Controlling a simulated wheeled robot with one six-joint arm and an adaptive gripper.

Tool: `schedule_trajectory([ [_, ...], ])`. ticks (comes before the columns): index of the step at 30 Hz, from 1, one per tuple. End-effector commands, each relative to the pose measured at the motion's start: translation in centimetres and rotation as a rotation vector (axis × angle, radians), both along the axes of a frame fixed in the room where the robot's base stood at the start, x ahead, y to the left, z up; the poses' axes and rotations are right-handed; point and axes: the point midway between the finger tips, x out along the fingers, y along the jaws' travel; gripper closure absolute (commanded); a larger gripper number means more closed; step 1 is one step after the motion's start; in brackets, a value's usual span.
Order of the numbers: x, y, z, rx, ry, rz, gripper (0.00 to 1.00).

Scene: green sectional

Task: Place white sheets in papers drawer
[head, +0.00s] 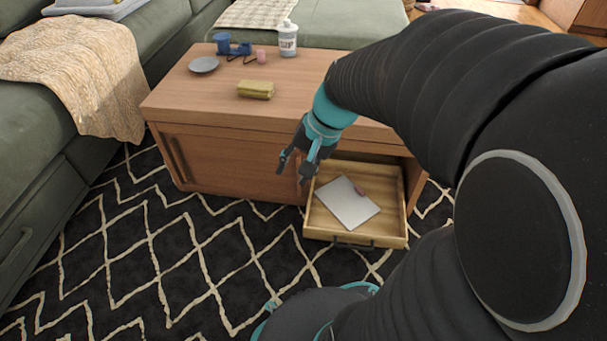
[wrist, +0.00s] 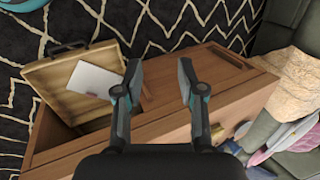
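The white sheets (head: 346,202) lie flat inside the open wooden drawer (head: 385,231) at the lower right of the coffee table. The sheets also show in the wrist view (wrist: 94,79), in the drawer (wrist: 47,72) at the left. A small pinkish item (head: 361,191) is by the sheets' right edge. My gripper (head: 297,173) is open and empty, in front of the table and just left of the drawer. In the wrist view its two fingers (wrist: 160,75) stand apart with nothing between them.
The coffee table (head: 190,98) bears a grey plate (head: 204,65), a yellow-green folded cloth (head: 256,90), a white bottle (head: 288,40), and blue items (head: 232,46). A green sofa (head: 38,165) with a beige blanket (head: 84,70) runs along the left. The patterned rug (head: 180,260) in front is clear.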

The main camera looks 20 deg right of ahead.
Motion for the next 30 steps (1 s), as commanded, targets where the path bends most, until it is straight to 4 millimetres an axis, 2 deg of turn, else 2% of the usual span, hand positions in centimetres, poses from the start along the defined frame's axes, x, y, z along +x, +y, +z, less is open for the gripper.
schedule_trajectory([
  [3, -2.5, 1.2, 1.8, -0.126, -0.077, 0.127, 0.61],
  [9, -6.1, 1.9, 4.2, -0.331, -0.212, 0.314, 0.61],
  [15, -8.5, 1.8, 5.8, -0.483, -0.324, 0.436, 0.61],
  [21, -9.3, 1.5, 6.3, -0.541, -0.367, 0.479, 0.61],
  [30, -9.3, 1.5, 6.3, -0.543, -0.367, 0.48, 0.61],
])
